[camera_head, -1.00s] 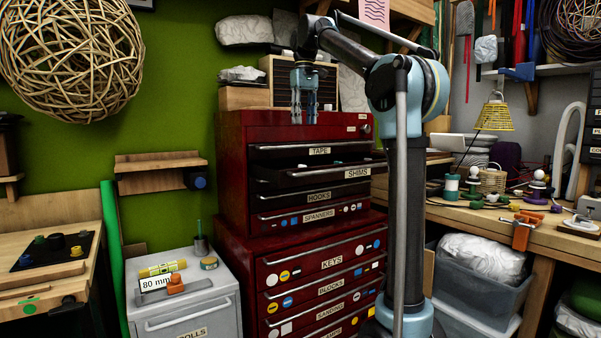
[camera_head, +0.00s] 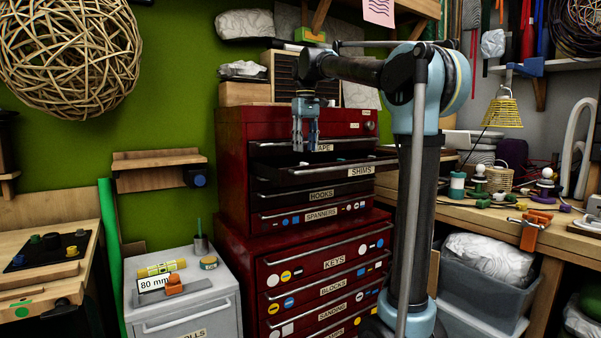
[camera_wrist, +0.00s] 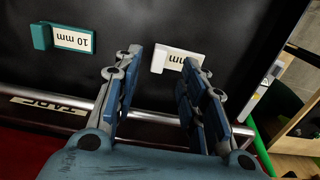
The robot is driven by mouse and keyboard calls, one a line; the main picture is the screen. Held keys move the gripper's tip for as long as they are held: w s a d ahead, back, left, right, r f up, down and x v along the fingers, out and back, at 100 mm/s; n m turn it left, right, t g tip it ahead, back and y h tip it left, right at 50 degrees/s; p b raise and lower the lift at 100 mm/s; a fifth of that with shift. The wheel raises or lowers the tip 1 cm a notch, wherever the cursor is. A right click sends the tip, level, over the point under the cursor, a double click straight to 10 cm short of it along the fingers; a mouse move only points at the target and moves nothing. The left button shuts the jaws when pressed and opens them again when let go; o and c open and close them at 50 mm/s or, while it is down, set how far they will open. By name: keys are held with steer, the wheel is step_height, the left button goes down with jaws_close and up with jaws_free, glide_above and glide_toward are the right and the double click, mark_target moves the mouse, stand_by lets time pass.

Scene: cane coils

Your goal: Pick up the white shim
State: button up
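The white shim (camera_wrist: 180,58) lies on the dark floor of the pulled-out SHIMS drawer (camera_head: 361,170). Its label reads "mm", and the rest of the label is hidden behind a finger of my gripper. My gripper (camera_head: 305,148) hangs above the drawer, in front of the TAPE drawer. In the wrist view my gripper (camera_wrist: 160,62) is open, fingers apart, with nothing between the tips. The shim's upright end shows between the fingertips, its flat part behind the right one. I cannot tell the height left between them. A green shim (camera_wrist: 60,38) marked 10 mm lies to the left.
The bar handle of the TAPE drawer (camera_wrist: 160,118) runs close under my fingers in the wrist view. The red cabinet (camera_head: 232,170) stands around the open drawer. The drawer floor between the two shims is clear.

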mark_target(305, 163)
steer(key=shift+f, duration=3.35)
jaws_close()
